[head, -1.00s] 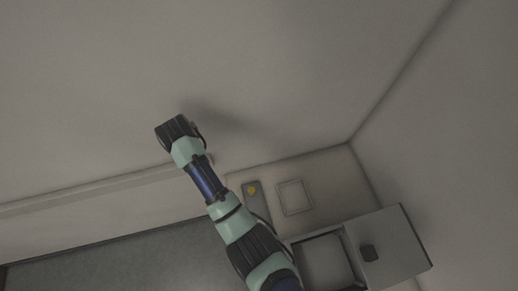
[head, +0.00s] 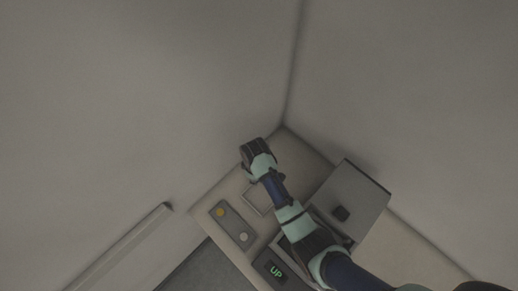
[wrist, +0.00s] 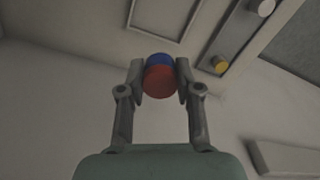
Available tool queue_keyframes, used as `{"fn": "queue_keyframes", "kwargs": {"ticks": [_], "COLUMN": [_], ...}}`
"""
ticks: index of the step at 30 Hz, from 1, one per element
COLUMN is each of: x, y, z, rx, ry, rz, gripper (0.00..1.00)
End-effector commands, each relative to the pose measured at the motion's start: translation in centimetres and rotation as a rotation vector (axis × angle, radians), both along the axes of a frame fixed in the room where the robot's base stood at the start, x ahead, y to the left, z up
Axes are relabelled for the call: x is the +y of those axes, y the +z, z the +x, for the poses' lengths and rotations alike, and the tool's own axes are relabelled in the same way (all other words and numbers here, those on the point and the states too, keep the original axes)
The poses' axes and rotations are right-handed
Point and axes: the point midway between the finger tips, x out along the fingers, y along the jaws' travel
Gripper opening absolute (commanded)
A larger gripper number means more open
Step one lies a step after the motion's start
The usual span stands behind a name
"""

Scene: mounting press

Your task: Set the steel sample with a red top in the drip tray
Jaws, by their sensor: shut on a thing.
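My gripper (wrist: 160,78) is shut on a short cylinder (wrist: 159,82) with a red face toward the wrist camera and a blue band beyond it. No bare steel shows on it. The cylinder is held clear of any surface in the wrist view. In the head view, my gripper is over the back of the bench, and the cylinder is hidden. A shallow square tray with a thin raised rim (head: 255,206), likely the drip tray, lies on the bench, partly covered by my arm. Its rim (wrist: 155,33) also shows at the top of the wrist view.
A grey strip (head: 232,226) with a yellow and a white button lies left of the tray. A grey box-like press (head: 352,197) with a dark knob stands right of it. A display (head: 276,270) reads "UP". Walls meet behind the bench; a ledge (head: 125,245) is at left.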

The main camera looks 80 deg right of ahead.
Motion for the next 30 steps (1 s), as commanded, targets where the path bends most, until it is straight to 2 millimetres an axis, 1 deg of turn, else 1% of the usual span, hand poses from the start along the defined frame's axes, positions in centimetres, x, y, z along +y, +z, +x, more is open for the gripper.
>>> {"fn": "queue_keyframes", "kwargs": {"ticks": [3,9,12,15,21,23,24,27,30], "x": [0.2,0.1,0.1,0.0,0.0,0.1,0.1,0.0,0.0], "y": [-3.6,-10.2,-12.9,-14.6,-15.3,-16.4,-17.2,-18.5,-18.6], "z": [-0.1,-0.1,0.0,0.0,0.0,0.0,0.0,0.0,0.0], "rx": [0.005,0.005,0.003,0.002,0.002,0.003,0.003,0.002,0.001], "ry": [0.0,0.0,0.0,0.0,-0.001,-0.001,-0.001,-0.001,-0.001], "rz": [0.006,0.005,0.004,0.001,0.0,0.001,0.002,0.001,0.0], "gripper": [0.0,0.0,0.0,0.0,0.0,0.0,0.0,0.0,0.0]}}
